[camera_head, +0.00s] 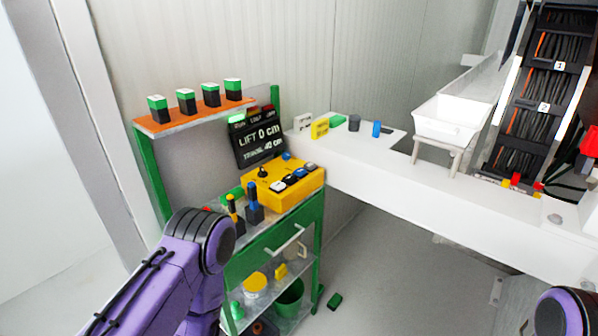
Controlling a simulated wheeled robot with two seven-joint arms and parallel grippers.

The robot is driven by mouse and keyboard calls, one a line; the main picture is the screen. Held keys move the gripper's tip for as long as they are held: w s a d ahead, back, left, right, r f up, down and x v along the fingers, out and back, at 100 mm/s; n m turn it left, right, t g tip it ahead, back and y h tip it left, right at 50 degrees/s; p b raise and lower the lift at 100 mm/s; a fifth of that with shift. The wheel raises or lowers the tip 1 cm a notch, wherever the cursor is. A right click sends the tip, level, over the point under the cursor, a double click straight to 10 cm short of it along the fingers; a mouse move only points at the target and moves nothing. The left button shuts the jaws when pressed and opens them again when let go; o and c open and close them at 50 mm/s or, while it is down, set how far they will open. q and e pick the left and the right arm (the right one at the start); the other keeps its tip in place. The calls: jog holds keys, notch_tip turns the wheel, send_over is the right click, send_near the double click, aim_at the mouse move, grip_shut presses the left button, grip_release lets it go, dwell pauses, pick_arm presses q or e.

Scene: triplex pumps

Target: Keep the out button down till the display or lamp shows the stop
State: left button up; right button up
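A yellow control box (285,187) sits on the green workbench (275,232). Its top carries a black knob (262,173) and several small black, white and blue buttons. I cannot tell which is the out button. Behind it stands a black display (260,142) reading "LIFT 0 cm" and a smaller line that looks like "TRAVEL 40 cm". A green lamp (237,118) is bright above the display's left side; a reddish lamp (267,109) at the right looks dim. My purple left arm comes in at the lower left. Neither gripper shows.
A shelf (180,126) with several green-topped black blocks is above the bench. Two-colour handled tools (253,203) stand left of the box. A white counter (430,200) runs right, with a white trough (447,118). A green block (334,301) lies on the floor.

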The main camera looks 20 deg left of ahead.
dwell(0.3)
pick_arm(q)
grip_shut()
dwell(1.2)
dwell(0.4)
